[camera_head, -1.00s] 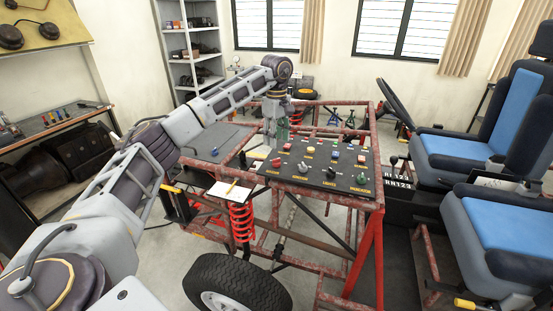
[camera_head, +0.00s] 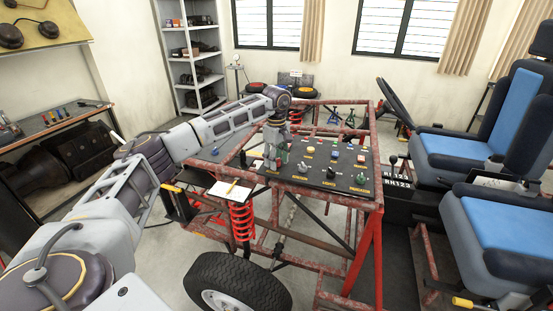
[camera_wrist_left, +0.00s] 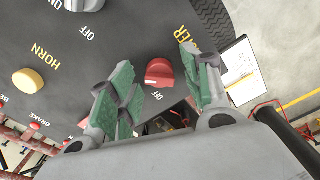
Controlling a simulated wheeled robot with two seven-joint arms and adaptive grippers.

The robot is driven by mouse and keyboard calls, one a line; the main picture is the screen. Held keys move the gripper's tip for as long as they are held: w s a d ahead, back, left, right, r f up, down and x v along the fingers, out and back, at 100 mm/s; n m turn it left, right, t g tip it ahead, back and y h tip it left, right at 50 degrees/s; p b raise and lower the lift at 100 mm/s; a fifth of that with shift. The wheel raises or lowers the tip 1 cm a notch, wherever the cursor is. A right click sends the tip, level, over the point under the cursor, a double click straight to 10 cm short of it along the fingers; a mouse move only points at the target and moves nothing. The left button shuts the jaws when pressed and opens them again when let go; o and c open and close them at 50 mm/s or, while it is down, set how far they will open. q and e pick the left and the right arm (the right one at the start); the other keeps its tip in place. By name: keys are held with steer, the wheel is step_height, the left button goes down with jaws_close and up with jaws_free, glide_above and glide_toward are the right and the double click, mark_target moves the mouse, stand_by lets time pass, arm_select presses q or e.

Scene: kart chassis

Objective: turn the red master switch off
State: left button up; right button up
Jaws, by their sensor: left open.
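The red master switch (camera_wrist_left: 160,72) is a red knob on the dark control panel (camera_wrist_left: 130,25). In the left wrist view it sits between the spread green-padded fingers of my left gripper (camera_wrist_left: 160,88), with an OFF label beside it and part of the yellow lettering "TER" near the right finger. My left gripper is open, and no finger visibly touches the knob. In the head view the gripper (camera_head: 277,160) is low over the left part of the panel (camera_head: 325,182) and hides much of the switch. My right gripper is not in view.
A yellow HORN button (camera_wrist_left: 28,82) and a white knob stand on the panel near the gripper. Several other knobs and buttons cover the panel's right side. A white notepad (camera_head: 230,190) lies left of the panel. The red frame (camera_head: 376,230) surrounds it.

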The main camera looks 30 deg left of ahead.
arm_select(q)
steer(key=shift+c, duration=0.3)
steer(key=c, duration=1)
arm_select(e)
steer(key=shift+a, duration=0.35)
